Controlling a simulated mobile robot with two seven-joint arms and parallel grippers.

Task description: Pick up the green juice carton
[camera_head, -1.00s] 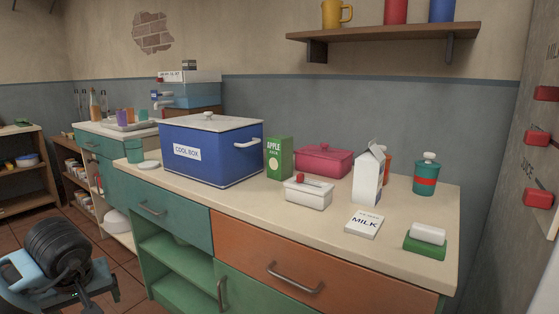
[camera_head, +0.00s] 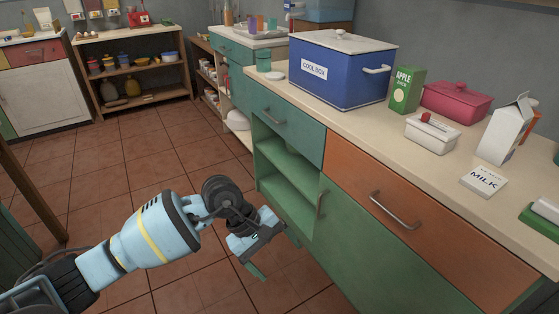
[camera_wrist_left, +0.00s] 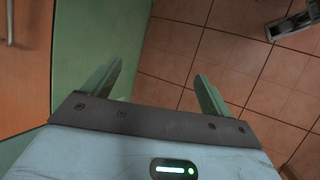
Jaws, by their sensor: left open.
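The green juice carton (camera_head: 406,92), labelled APPLE, stands upright on the counter in the head view, between the blue cool box and the pink lidded dish. My left gripper (camera_head: 273,256) is open and empty, low in front of the green cabinets, well below the counter top and to the left of the carton. In the left wrist view its two green fingers (camera_wrist_left: 158,74) are spread, with floor and a green cabinet panel beyond them. The carton does not show in that view. My right gripper is not seen in the head view.
The blue cool box (camera_head: 338,75) stands left of the carton and the pink dish (camera_head: 456,104) right of it. A white lidded box (camera_head: 432,136) is in front. A milk carton (camera_head: 504,132) stands farther right. The counter's front edge and drawer handles (camera_head: 393,212) lie between gripper and carton.

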